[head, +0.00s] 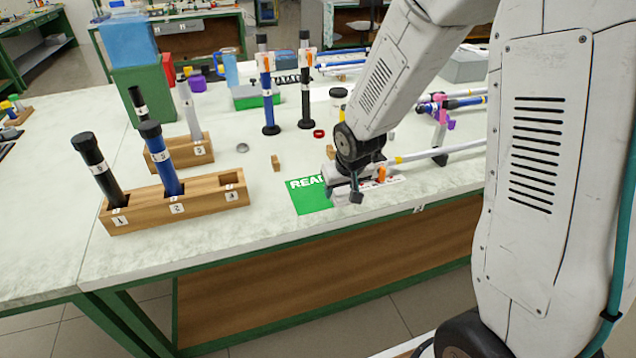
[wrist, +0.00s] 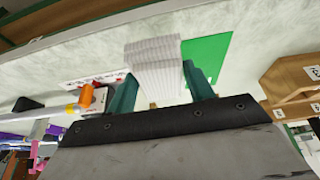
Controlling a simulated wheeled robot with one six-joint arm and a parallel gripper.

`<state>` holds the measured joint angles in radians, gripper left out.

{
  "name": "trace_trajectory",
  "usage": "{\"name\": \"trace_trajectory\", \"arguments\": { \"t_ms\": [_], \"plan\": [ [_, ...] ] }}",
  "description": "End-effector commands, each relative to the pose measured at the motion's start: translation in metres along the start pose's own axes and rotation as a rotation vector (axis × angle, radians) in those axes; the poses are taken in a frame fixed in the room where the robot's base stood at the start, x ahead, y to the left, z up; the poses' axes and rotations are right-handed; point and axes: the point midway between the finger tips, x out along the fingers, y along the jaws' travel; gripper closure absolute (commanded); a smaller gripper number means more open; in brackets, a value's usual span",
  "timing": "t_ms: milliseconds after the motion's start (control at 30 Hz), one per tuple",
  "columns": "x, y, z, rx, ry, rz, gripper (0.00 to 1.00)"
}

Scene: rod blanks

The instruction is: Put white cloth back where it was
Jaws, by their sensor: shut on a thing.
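The white cloth (wrist: 153,62) shows in the wrist view as a folded, ribbed block between the two dark green fingers. My gripper (wrist: 160,88) is shut on it. In the head view my gripper (head: 343,194) is low over the front of the bench, at the right edge of the green sheet marked READ… (head: 313,200). I cannot make out the cloth in the head view. In the wrist view the green sheet (wrist: 208,55) lies just right of the cloth. I cannot tell whether the cloth touches the bench.
A wooden rack (head: 145,212) holds a black and a blue rod at left, its right slot empty. Another rack (head: 198,152) stands behind it. A white rod with a yellow band (head: 420,154) lies right of my gripper. Small wooden blocks (head: 275,162) stand nearby.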

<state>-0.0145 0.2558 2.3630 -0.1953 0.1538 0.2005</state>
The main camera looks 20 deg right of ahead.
Motion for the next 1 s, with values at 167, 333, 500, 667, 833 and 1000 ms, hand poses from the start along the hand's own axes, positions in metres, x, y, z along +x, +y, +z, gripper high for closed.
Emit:
{"name": "trace_trajectory", "arguments": {
  "t_ms": [167,333,500,667,833,1000],
  "plan": [
    [0.021,-0.015,-0.04,-0.003,0.0,-0.001,0.69],
    [0.032,-0.024,-0.063,-0.002,0.0,-0.001,0.69],
    [0.038,-0.03,-0.075,-0.004,0.0,-0.001,0.69],
    [0.061,-0.031,-0.067,-0.003,-0.003,-0.001,0.69],
    [0.071,-0.031,-0.063,-0.004,0.0,-0.001,0.69],
    [0.071,-0.031,-0.064,-0.003,0.001,-0.001,0.69]
  ]
}}
